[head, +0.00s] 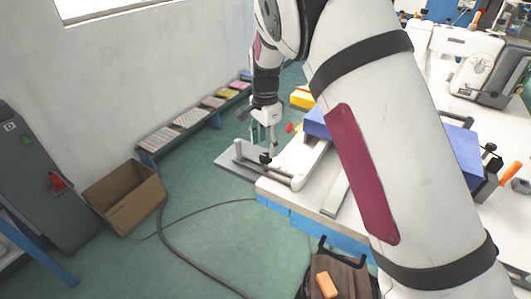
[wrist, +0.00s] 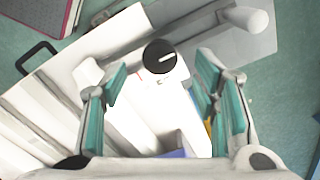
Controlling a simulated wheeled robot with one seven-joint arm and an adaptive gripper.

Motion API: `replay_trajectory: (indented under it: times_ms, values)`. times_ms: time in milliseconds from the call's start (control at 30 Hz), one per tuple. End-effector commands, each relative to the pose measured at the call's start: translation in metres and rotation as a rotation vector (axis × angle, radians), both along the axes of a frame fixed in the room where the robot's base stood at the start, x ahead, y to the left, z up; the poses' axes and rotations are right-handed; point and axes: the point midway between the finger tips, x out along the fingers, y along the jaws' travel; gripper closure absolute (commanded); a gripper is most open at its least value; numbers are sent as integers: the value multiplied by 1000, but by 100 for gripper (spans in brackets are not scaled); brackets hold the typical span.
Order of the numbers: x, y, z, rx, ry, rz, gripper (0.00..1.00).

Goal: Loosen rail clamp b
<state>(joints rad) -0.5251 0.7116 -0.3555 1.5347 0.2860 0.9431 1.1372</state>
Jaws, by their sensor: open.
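A round black knob (wrist: 160,57) with a white line on its top sits on a pale rail fixture in the wrist view. I take it for a rail clamp, but no letter b is legible. The dark knob (head: 265,158) also shows small at the bench end in the head view. My gripper (head: 268,138) is above it, pointing down. In the wrist view my gripper (wrist: 160,85) is open, its teal-padded fingers left and right of the knob, apart from it. Nothing is held. Whether the fingertips are level with the knob is unclear.
The white bench (head: 330,185) carries a blue block (head: 462,150) and machines at the right. A grey plate (wrist: 250,40) extends beyond the rail. A cardboard box (head: 125,195) and a cable lie on the green floor. A brown bag (head: 345,280) stands at the bench's front.

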Motion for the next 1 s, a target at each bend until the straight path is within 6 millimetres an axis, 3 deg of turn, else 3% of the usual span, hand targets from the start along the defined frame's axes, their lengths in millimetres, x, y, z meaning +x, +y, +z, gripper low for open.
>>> replay_trajectory:
  times_ms: [100,300,667,900,1000]
  values:
    - [0,0,-20,0,1,0,45]
    - [0,0,-39,0,0,1,45]
    - [0,0,-43,0,-1,0,45]
    - [0,0,-43,0,-1,0,94]
    - [1,0,-43,0,-1,1,94]
